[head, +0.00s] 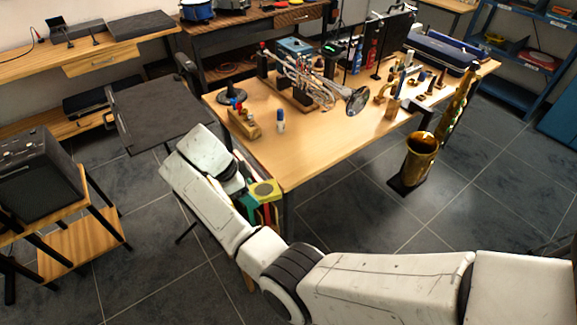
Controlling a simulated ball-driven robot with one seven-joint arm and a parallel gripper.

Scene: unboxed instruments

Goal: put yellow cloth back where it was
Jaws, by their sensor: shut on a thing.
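I cannot make out a yellow cloth for certain in the head view. A flat yellow-green piece with a grey round mark (264,190) shows beside my forearm, near the table's front left corner. Red, green and pale upright edges show just below it, partly hidden by my arm. I cannot tell whether the yellow piece is cloth or the top of a box. My white arm reaches from the lower right to the table's left end. My gripper's fingers are not visible; the end of my arm hides what lies under it.
The wooden table (310,150) holds a silver trumpet (318,85), a wooden block with coloured bottles (243,122) and a small blue-and-white bottle (281,121). A brass saxophone (420,155) stands at its front right. A dark flat stand (160,110) is left. Tiled floor in front is clear.

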